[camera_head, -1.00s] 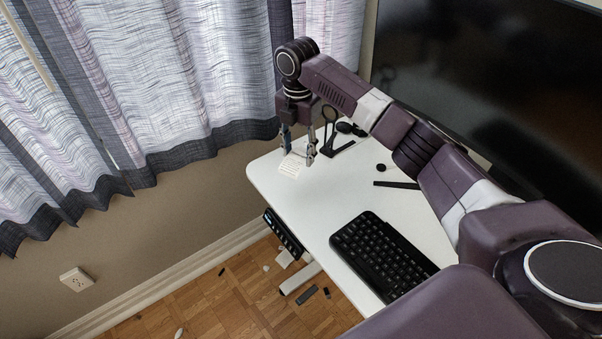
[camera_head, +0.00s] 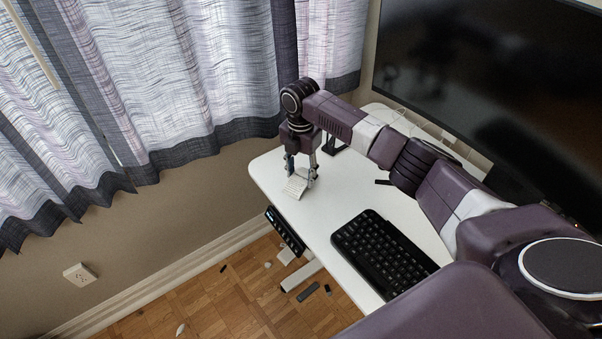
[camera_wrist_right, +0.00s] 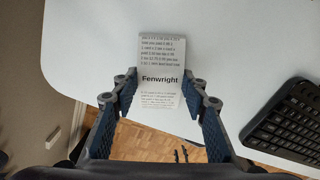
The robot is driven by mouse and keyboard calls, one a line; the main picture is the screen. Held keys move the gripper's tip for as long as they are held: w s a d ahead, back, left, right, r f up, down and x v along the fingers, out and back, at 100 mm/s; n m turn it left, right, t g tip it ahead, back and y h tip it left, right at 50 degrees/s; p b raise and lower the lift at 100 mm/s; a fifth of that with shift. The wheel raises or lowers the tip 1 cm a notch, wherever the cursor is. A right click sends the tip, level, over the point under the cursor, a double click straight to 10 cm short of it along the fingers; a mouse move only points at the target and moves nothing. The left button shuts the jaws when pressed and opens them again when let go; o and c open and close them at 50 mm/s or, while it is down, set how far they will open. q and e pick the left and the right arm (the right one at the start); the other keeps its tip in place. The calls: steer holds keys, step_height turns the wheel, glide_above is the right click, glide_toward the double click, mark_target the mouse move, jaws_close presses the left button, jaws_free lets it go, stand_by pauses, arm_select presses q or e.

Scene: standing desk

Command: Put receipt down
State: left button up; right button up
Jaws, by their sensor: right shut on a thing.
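The receipt is a small white printed paper (camera_head: 295,186) at the left end of the white desk in the head view. In the right wrist view the receipt (camera_wrist_right: 160,72) shows printed lines and the word "Fenwright". My right gripper (camera_head: 301,178) is shut on the receipt, with one finger at each side of it; the fingers also show in the wrist view (camera_wrist_right: 160,100). The receipt is over or on the desk near its edge; I cannot tell whether it touches the top. My left gripper is not in view.
The white desk (camera_head: 345,190) has free room between the receipt and the black keyboard (camera_head: 382,252). A large dark monitor (camera_head: 480,75) stands at the back right. A black stand (camera_head: 333,146) is partly hidden behind my arm. Small items lie on the wooden floor (camera_head: 225,300).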

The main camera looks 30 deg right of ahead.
mark_target(301, 177)
steer(key=o, duration=0.7)
steer(key=shift+f, duration=0.1)
steer(key=shift+c, duration=0.2)
step_height(301, 177, up, 12)
steer(key=shift+r+b, duration=0.2)
steer(key=shift+b, duration=0.1)
